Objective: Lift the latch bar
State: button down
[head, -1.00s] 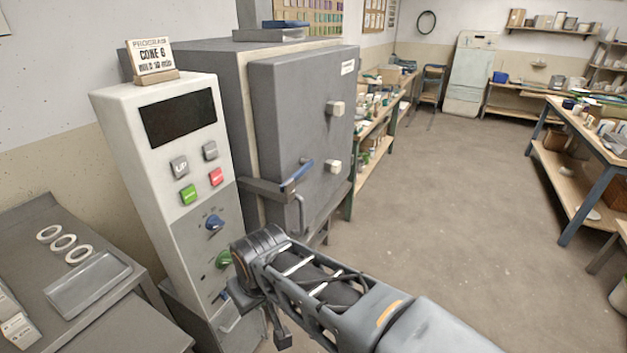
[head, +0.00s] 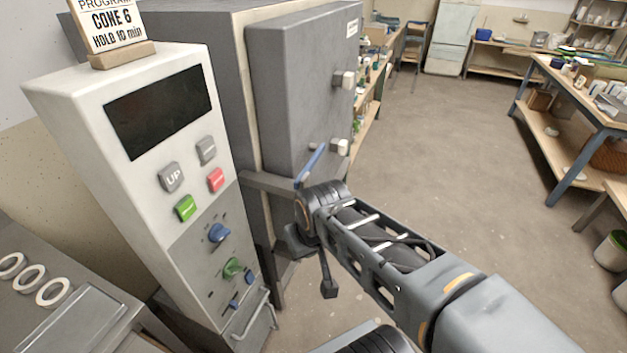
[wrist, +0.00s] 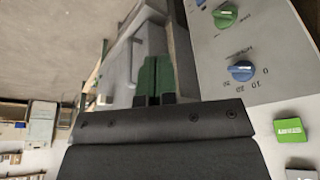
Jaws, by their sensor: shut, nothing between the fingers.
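The latch bar is a grey bar (head: 268,184) across the lower part of the grey kiln door (head: 300,95), with a blue handle (head: 310,165) tilted up at its right end. In the head view my wrist covers what lies just below the handle. My gripper (wrist: 155,62) shows in the wrist view with its two green-padded fingers together and nothing between them. It points towards grey surfaces beside the control panel. The fingertips are hidden in the head view, and I cannot make out the latch bar for certain in the wrist view.
The white control cabinet (head: 135,75) with buttons and knobs stands close at the left of the kiln. Two pale knobs stick out from the door's right side. A grey side table (head: 60,325) with white rings is at lower left. The floor (head: 430,140) to the right is clear.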

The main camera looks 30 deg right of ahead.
jog(key=w+a+f+m+g+y+b, duration=0.1)
jog(key=w+a+f+m+y+b, duration=0.25)
jog(key=f+m+y+b, duration=0.45)
jog(key=w+a+f+m+y+b, duration=0.2)
jog(key=w+f+m+y+b, duration=0.3)
jog(key=b, duration=0.5)
jog(key=w+d+f+m+t+y+b, duration=0.1)
jog(key=w+d+m+t+b, duration=0.3)
jog(key=d, duration=0.7)
jog(key=w+d+f+m+t+y+b, duration=0.1)
jog(key=w+d+m+t+y+b, duration=0.3)
jog(key=d+m+t+b, duration=0.4)
jog(key=d+m+t, duration=0.2)
jog(key=d+t, duration=0.1)
jog(key=t, duration=0.2)
jog(key=shift+w+f+m+b, duration=0.15)
jog(key=shift+w+m+b, duration=0.15)
jog(key=shift+w, duration=0.05)
